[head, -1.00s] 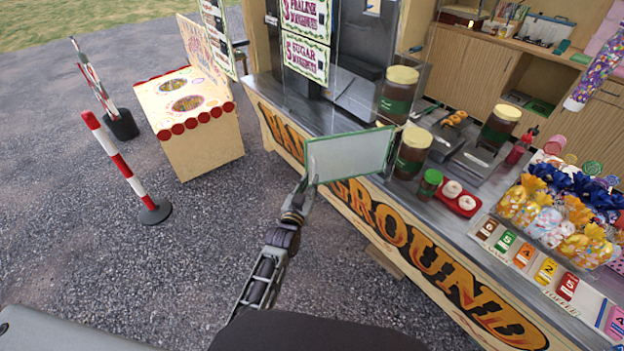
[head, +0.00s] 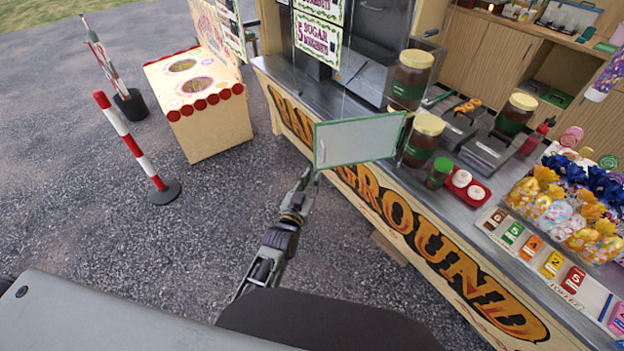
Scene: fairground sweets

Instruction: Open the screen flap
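The screen flap (head: 360,141) is a clear pane with a green edge in the head view. It stands open, swung out over the front edge of the stall counter (head: 302,97), away from the glass screen. A small handle (head: 322,151) shows near its free left edge.
Wrapped sweets fill the counter's right end. A striped post (head: 130,141) and a cream game box (head: 205,118) stand left. Gravel between is clear.

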